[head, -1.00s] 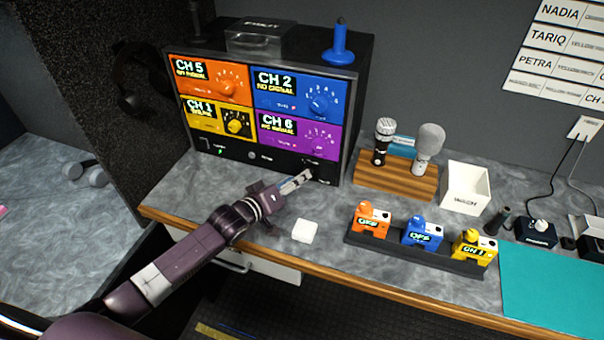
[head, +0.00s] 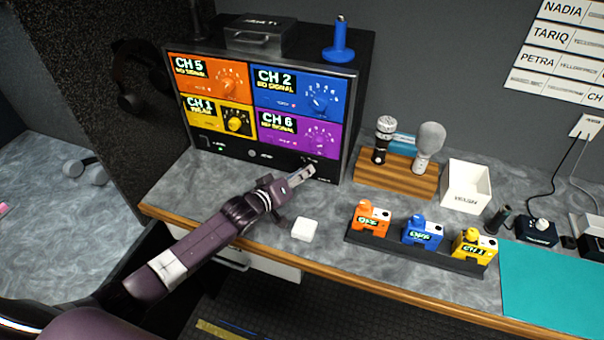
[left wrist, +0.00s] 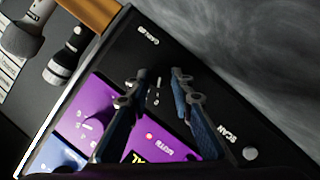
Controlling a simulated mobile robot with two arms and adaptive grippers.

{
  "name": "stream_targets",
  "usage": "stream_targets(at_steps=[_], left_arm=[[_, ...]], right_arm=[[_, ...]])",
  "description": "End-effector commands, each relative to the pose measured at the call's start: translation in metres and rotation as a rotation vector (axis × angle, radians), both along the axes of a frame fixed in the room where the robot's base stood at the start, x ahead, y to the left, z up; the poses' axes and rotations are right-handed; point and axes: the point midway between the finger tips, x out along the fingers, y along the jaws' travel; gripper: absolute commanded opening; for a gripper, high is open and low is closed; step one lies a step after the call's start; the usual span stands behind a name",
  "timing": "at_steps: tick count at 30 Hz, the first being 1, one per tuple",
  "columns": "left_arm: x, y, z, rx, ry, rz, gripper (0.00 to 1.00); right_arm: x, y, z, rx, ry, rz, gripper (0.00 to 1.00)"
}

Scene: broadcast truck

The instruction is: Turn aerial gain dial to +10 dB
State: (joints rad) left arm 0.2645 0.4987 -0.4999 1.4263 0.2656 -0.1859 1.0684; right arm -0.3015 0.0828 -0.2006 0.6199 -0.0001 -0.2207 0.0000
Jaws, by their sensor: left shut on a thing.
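The aerial gain dial (left wrist: 157,88) is a dark knob on the black lower strip of the receiver rack (head: 345,130). It is hard to tell from the black panel, and its pointer and the value it is set to cannot be read. My left gripper (head: 312,168) reaches the right end of that strip, below the purple CH 6 panel (head: 299,132). In the left wrist view its two fingers (left wrist: 160,77) stand on either side of the dial, shut on it. In the head view the gripper hides the dial. My right gripper is not in view.
A wooden stand (head: 395,184) with two microphones is right of the rack. A white block (head: 304,229) lies below my left gripper. A black tray (head: 440,262) holds orange, blue and yellow packs. A white bin (head: 466,188) stands at the right. The desk left of my arm is clear.

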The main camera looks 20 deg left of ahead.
Motion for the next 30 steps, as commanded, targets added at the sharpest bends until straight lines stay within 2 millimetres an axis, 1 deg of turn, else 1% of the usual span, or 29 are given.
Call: stream_targets(at_steps=[8,14,22,30], left_arm=[[0.000,-0.001,0.001,0.025,-0.001,0.000,0.00],[-0.001,-0.002,0.003,0.116,-0.002,0.001,0.00],[-0.001,-0.005,0.005,0.342,-0.009,0.001,0.00],[-0.001,-0.008,0.003,0.597,-0.019,0.001,0.00]], right_arm=[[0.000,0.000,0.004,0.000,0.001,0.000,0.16],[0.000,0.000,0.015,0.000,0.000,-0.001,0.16],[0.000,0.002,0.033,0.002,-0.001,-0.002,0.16],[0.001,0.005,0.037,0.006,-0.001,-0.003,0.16]])
